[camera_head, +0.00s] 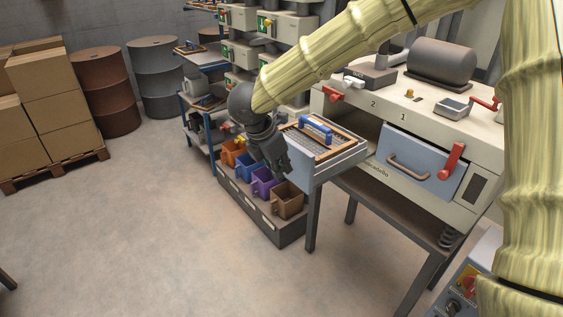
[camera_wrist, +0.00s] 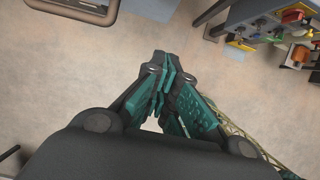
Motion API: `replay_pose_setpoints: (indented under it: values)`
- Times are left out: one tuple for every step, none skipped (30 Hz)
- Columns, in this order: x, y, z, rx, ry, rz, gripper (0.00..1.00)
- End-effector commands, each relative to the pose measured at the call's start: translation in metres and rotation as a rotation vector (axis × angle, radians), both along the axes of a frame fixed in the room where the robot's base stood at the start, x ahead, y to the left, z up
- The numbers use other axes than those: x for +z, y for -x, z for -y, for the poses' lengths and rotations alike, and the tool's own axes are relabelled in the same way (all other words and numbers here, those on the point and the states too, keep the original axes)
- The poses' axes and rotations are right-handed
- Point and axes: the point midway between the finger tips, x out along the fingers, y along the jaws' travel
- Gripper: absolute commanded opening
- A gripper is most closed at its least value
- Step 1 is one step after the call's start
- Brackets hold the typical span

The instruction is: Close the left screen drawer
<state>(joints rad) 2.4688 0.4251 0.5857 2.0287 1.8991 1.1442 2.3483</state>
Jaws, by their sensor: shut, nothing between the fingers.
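The left screen drawer (camera_head: 298,170) stands pulled out of the cream machine (camera_head: 470,130) in the head view. A wood-framed mesh screen (camera_head: 338,146) lies in it, with a blue-handled thing (camera_head: 316,129) on top. My gripper (camera_head: 282,168) points down by the drawer's left, front side, with its fingers shut and empty. I cannot tell whether it touches the drawer. In the wrist view my gripper (camera_wrist: 171,62) shows its teal fingers together over bare floor. The drawer is not clearly seen there.
The right drawer (camera_head: 420,165) is shut and has a handle and a red lever (camera_head: 452,160). Coloured bins (camera_head: 262,183) stand in a grey floor tray (camera_head: 250,217) beyond my gripper. Barrels (camera_head: 155,75) and stacked boxes (camera_head: 55,95) stand far left.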

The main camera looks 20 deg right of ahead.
Motion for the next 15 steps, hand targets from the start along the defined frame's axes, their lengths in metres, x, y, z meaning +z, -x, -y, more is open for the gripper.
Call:
replay_pose_setpoints:
  values:
    - [-0.007,0.0,0.004,-0.001,0.001,-0.004,0.0]
    - [-0.011,-0.001,0.005,0.0,0.0,-0.003,0.0]
    - [-0.017,-0.002,0.007,-0.001,0.0,-0.004,0.0]
    - [-0.021,-0.003,0.009,0.001,0.001,-0.003,0.0]
    - [-0.026,-0.003,0.011,0.001,0.001,-0.003,0.0]
    - [-0.032,-0.004,0.013,0.001,0.0,-0.004,0.0]
    - [-0.036,-0.004,0.014,0.001,0.0,-0.004,0.0]
    - [-0.04,-0.005,0.016,0.0,0.0,-0.003,0.0]
    - [-0.046,-0.006,0.018,0.0,0.001,-0.003,0.0]
    - [-0.05,-0.006,0.02,0.001,0.001,-0.003,0.0]
    - [-0.054,-0.007,0.021,0.001,0.001,-0.003,0.0]
    - [-0.059,-0.008,0.023,0.001,0.0,-0.003,0.0]
    - [-0.057,-0.01,0.027,-0.001,-0.001,0.0,0.0]
    - [-0.056,-0.012,0.032,-0.001,-0.001,0.0,0.0]
    - [-0.056,-0.013,0.037,-0.001,-0.001,-0.001,0.0]
